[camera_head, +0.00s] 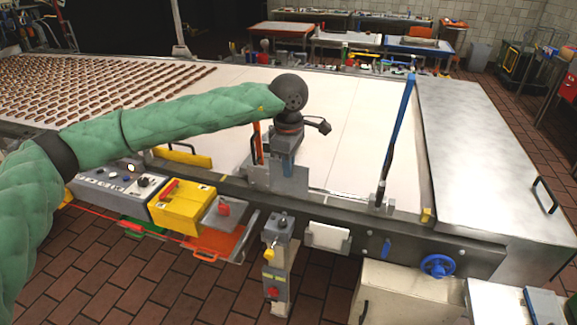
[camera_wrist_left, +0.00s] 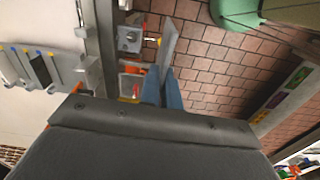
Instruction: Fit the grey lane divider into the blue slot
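My left gripper (camera_head: 285,160) points down over the front rail of the conveyor. In the left wrist view its two blue fingers (camera_wrist_left: 163,90) stand close together on a thin grey plate, which looks like the grey lane divider (camera_wrist_left: 169,43). In the head view, grey plate parts (camera_head: 290,183) show just below the gripper at the rail; I cannot tell divider from rail fixture there. A tall blue-edged strip (camera_head: 402,120) stands upright to the right, its dark lower end at the rail. I cannot make out the blue slot clearly. My right gripper is out of view.
An orange upright strip (camera_head: 257,143) stands just left of the gripper, and a yellow bar (camera_head: 183,157) lies farther left. A grey control box (camera_head: 280,232) hangs below the rail. The pale belt (camera_head: 345,115) is bare between gripper and blue strip; brown bars cover its left part.

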